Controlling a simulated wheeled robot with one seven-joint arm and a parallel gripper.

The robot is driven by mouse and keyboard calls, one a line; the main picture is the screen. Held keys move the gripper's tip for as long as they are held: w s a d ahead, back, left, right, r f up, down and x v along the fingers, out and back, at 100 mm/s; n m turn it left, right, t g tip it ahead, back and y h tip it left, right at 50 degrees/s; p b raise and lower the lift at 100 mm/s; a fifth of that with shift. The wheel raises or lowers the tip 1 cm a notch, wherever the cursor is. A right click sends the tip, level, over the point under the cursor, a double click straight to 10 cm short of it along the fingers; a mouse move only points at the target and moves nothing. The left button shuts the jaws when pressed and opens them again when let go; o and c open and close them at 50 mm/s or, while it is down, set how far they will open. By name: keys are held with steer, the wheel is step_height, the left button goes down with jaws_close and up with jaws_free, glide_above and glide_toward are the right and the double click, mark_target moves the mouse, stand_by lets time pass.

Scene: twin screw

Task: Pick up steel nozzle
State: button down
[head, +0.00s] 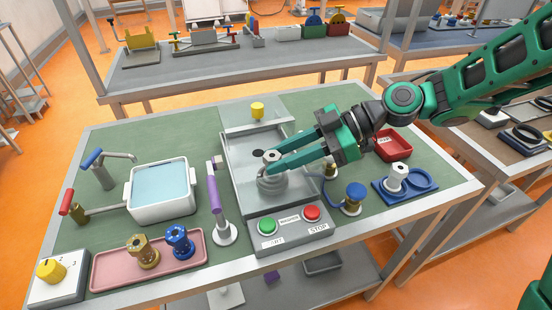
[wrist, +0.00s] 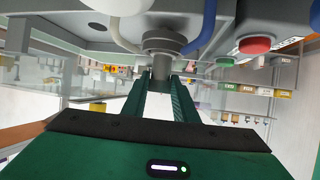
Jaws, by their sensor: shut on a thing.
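The steel nozzle (head: 271,156) is grey with a round hole in its top. It stands upright on the grey machine (head: 237,183) in the middle of the table, above a grey stepped round base (head: 272,184). My gripper (head: 268,167) reaches in from the right and is shut on the nozzle. In the wrist view the fingertips (wrist: 161,72) are at a grey round part (wrist: 164,42). Whether the nozzle touches the base is hidden by the fingers.
Green (head: 268,226) and red (head: 312,213) buttons are on the machine's front. A purple-handled lever (head: 215,195) stands left. A pale nozzle (head: 396,177) stands in a blue holder (head: 421,180).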

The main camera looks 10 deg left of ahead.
step_height(320, 180, up, 28)
steer(key=shift+f, duration=0.25)
stand_by(0.3)
steer(key=shift+s, duration=0.1)
